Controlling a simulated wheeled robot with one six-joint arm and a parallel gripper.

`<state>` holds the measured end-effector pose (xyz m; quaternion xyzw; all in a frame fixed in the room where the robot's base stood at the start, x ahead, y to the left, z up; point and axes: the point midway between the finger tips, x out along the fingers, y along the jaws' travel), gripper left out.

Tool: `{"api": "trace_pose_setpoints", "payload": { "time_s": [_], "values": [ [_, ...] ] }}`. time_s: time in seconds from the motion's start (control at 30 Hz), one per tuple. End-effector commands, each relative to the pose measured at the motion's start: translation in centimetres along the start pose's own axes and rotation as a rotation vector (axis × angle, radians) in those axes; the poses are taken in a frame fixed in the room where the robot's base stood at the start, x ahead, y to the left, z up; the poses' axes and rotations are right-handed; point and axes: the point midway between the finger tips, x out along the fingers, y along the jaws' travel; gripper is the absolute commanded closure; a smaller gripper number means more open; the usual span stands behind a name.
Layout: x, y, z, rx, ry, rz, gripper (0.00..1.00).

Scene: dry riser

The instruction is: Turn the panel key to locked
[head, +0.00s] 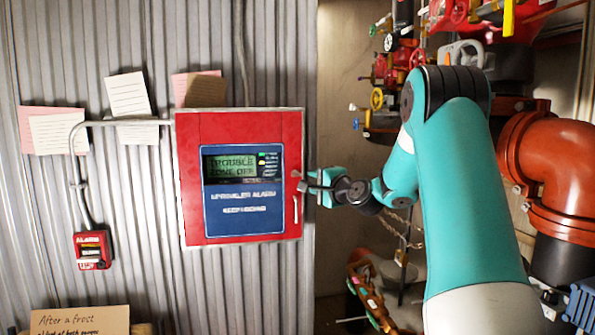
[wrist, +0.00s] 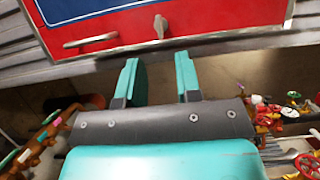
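The red alarm panel (head: 240,118) hangs on the corrugated wall in the head view. Its screen (head: 231,166) reads "TROUBLE ZONE OFF". A small metal key (wrist: 160,26) stands on the panel's edge strip, which also shows in the wrist view (wrist: 225,18). The key is small in the head view (head: 295,174). A bar handle (wrist: 90,40) sits beside it, below the key in the head view (head: 295,208). My gripper (wrist: 157,62) is open and empty. Its fingers point at the panel, with the key ahead of the gap and apart from them. In the head view my gripper (head: 307,182) is by the panel's right edge.
A small red alarm pull box (head: 91,250) hangs at left on a conduit. Paper notes are on the wall, and a card (head: 80,320) is at lower left. Red pipes (head: 555,175) and coloured valves (head: 377,98) fill the right side, behind my arm.

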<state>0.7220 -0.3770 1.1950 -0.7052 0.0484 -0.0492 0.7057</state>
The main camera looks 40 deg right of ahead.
Motion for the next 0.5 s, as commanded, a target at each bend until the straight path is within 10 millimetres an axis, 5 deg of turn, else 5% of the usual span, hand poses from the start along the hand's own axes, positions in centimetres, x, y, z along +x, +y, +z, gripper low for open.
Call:
{"api": "trace_pose_setpoints", "payload": {
  "time_s": [0.2, 0.5],
  "values": [
    [4.9, -0.3, 0.1, -0.001, -0.003, 0.001, 0.68],
    [8.5, 0.0, 0.0, -0.001, 0.000, 0.001, 0.68]
  ]
}}
